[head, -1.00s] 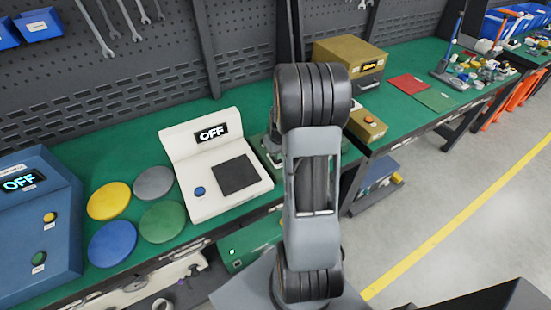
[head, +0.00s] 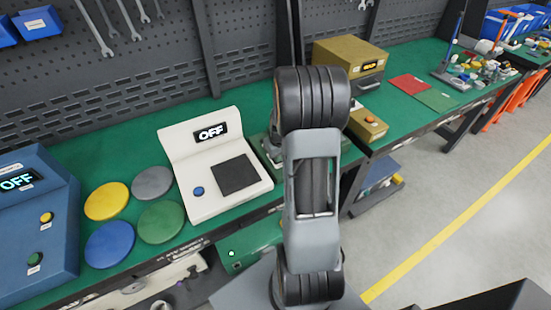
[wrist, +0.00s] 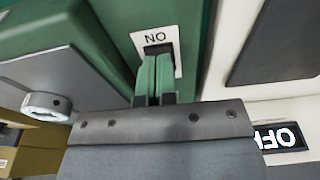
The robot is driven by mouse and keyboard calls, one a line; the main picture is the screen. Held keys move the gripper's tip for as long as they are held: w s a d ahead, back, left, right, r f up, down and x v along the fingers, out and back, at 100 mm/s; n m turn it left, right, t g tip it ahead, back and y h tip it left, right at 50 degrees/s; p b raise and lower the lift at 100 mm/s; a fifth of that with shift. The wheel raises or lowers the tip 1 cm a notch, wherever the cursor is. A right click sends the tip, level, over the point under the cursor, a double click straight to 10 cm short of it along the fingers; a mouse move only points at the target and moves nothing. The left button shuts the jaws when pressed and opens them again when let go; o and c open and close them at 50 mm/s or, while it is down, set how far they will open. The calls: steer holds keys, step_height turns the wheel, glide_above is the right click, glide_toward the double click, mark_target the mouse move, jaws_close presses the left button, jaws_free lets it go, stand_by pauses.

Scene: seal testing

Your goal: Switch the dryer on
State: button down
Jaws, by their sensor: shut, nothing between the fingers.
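A green machine (wrist: 55,35) fills the upper left of the wrist view; I take it for the dryer, but no name shows on it. Its white label (wrist: 157,38), upside down, reads ON, with a black switch (wrist: 158,49) at it. My gripper (wrist: 156,58) is shut and empty, its green fingertips right at the switch and partly covering it. Whether they touch it I cannot tell. In the head view my arm hides the gripper and most of the green machine (head: 262,148).
A white device (head: 205,205) showing OFF stands just left of my arm. A blue box (head: 45,240) and several coloured discs (head: 108,200) are farther left. A gold box (head: 340,58) and a small box with an orange button (head: 367,124) stand to the right.

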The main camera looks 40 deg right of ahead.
steer(key=shift+f, duration=0.25)
steer(key=shift+r+p, duration=2.3)
steer(key=shift+r, duration=1.25)
